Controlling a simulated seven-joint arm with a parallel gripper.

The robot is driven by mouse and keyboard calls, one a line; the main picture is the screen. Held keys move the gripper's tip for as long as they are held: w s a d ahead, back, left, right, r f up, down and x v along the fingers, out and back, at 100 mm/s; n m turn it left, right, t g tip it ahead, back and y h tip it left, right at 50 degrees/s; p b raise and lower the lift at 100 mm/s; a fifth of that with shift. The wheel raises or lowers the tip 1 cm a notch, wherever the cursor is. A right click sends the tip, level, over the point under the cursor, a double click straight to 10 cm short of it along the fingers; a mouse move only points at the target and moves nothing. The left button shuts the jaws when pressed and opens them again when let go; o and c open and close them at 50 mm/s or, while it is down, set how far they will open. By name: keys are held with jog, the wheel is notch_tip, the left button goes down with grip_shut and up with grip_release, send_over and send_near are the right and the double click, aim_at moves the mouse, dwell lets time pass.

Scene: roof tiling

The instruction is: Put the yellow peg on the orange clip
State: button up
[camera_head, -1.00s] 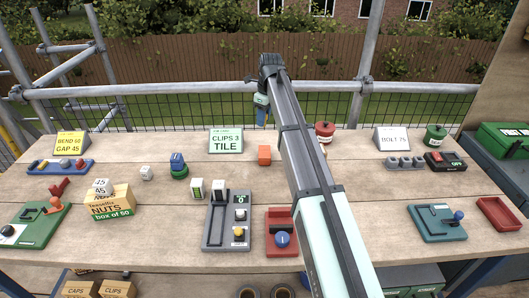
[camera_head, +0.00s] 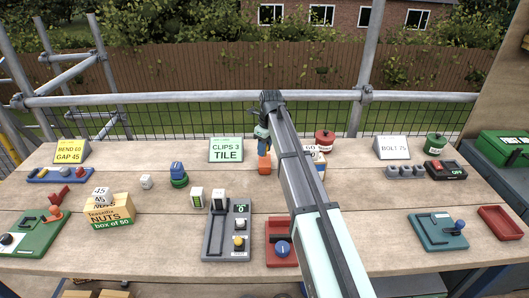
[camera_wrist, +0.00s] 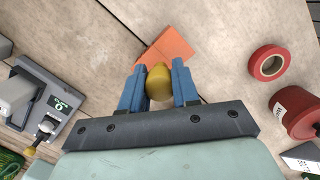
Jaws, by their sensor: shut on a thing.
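My gripper (camera_wrist: 158,86) is shut on the yellow peg (camera_wrist: 158,80), which sits between its two blue fingers in the wrist view. The orange clip (camera_wrist: 170,46) is a block on the bench just beyond the fingertips in that view. In the head view the orange clip (camera_head: 264,165) stands at mid-bench, with my gripper (camera_head: 263,146) right above it. The peg cannot be made out in the head view. Whether it touches the clip cannot be told.
A red ring (camera_wrist: 268,62) and a red pot (camera_wrist: 302,108) lie to the right in the wrist view. A grey device with buttons (camera_head: 228,228) and a red tray with a blue knob (camera_head: 280,238) stand nearer the front. Bare bench lies left of the clip.

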jog(key=shift+f, duration=1)
jog(key=o, duration=1)
jog(key=shift+f, duration=0.1)
jog(key=r, duration=0.4)
jog(key=d+r, duration=0.1)
jog(key=r, duration=0.7)
jog(key=shift+s+d+r, duration=0.1)
jog(key=shift+s+d, duration=0.05)
jog(key=shift+s, duration=0.25)
